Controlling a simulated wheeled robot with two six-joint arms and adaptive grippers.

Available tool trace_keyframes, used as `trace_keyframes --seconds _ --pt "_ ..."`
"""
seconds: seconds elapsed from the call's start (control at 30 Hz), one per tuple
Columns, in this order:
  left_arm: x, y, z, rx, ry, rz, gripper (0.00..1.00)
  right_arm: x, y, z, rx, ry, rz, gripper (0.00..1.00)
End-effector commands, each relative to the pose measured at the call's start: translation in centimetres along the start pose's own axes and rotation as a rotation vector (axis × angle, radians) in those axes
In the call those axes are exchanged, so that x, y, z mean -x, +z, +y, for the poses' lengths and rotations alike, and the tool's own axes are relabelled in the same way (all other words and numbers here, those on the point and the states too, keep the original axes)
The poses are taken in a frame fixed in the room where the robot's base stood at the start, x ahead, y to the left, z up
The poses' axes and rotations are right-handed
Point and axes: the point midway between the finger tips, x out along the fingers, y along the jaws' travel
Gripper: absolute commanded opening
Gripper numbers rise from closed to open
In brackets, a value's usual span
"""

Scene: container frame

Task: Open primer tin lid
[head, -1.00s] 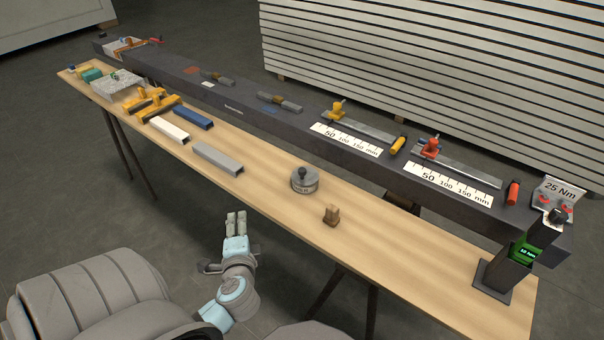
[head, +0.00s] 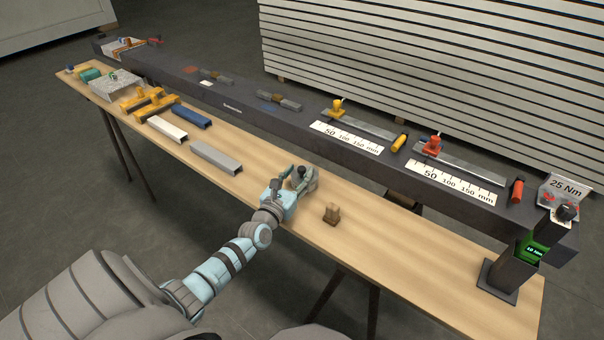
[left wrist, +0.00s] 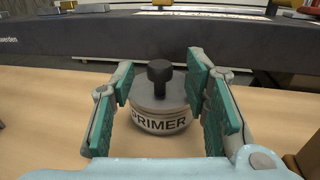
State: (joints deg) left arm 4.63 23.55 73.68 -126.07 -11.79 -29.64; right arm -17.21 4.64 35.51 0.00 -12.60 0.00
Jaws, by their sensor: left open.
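The primer tin (left wrist: 160,122) is a short round grey tin with a pale label reading PRIMER, standing on the wooden bench. Its flat grey lid (left wrist: 158,92) is on and carries a dark knob (left wrist: 159,73) in the middle. My left gripper (left wrist: 164,85) is open, with one green-padded finger on each side of the tin and knob. I see gaps between the fingers and the knob. In the head view the left gripper (head: 290,180) partly hides the tin (head: 311,180). My right gripper is not in view.
A small brown block (head: 332,213) stands on the bench (head: 400,245) to the right of the tin. A grey channel piece (head: 216,157) lies to the left. A long dark beam (head: 290,125) runs along the bench's far side, with a torque post (head: 510,270) at right.

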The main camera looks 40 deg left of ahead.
Motion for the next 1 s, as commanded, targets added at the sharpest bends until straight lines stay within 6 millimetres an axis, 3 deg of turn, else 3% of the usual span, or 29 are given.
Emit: trace_keyframes --seconds 0.2,0.47,0.5,0.77,1.0 --pt "-2.5 -0.1 0.0 0.001 0.0 -0.002 0.42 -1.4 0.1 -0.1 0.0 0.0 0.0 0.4" --pt "-2.7 0.0 0.0 0.002 0.0 -0.001 0.42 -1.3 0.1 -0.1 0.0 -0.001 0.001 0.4" --pt "-2.7 0.0 0.0 0.002 0.0 -0.001 0.41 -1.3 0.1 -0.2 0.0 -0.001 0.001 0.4" --pt "-2.7 0.0 0.0 0.002 0.0 -0.001 0.0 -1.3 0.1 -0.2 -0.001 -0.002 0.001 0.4" --pt "-2.7 0.1 0.0 0.002 0.0 -0.001 0.0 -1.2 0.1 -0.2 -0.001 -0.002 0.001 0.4"
